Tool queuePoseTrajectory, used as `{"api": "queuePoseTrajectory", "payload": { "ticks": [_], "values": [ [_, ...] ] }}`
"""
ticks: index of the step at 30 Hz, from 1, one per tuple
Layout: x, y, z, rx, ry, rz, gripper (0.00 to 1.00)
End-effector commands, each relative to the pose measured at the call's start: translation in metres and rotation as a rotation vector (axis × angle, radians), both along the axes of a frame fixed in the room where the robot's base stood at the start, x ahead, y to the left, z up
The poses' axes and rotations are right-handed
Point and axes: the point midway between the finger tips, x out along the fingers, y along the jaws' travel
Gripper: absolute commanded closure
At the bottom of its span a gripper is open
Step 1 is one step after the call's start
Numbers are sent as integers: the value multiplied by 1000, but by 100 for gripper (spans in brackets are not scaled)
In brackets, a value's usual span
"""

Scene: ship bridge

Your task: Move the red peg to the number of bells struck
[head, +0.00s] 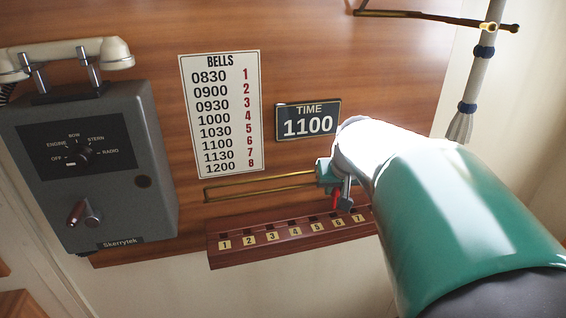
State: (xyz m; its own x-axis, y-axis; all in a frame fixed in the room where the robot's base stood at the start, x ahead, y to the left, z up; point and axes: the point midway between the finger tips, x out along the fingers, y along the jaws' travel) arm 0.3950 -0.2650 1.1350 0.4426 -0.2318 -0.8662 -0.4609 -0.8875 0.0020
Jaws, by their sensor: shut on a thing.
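The red peg (334,199) shows as a small sliver between the fingers of my gripper (341,194), which is shut on it. My gripper is over the right part of a dark red wooden peg rack (225,258) with a row of holes and number plates. Plates 1 to 7 show; my arm covers the rack's right end. The peg is just above plate 6, close to its hole; I cannot tell whether its tip is inside. A white bells chart (220,112) pairs 1100 with 6. A dark time sign (308,120) reads 1100.
A brass rail (260,187) runs along the wall just above the rack. A grey telephone box (88,170) with a handset (70,56) hangs at left. The rack's left part is unobstructed.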

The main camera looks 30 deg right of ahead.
Motion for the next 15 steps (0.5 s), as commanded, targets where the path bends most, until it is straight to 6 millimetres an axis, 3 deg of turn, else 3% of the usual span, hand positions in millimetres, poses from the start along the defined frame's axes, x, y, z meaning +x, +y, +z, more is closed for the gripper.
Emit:
{"api": "queuePoseTrajectory", "payload": {
  "ticks": [15],
  "values": [
    [-2, -4, -41, 1, 2, -4, 100]
  ]
}}
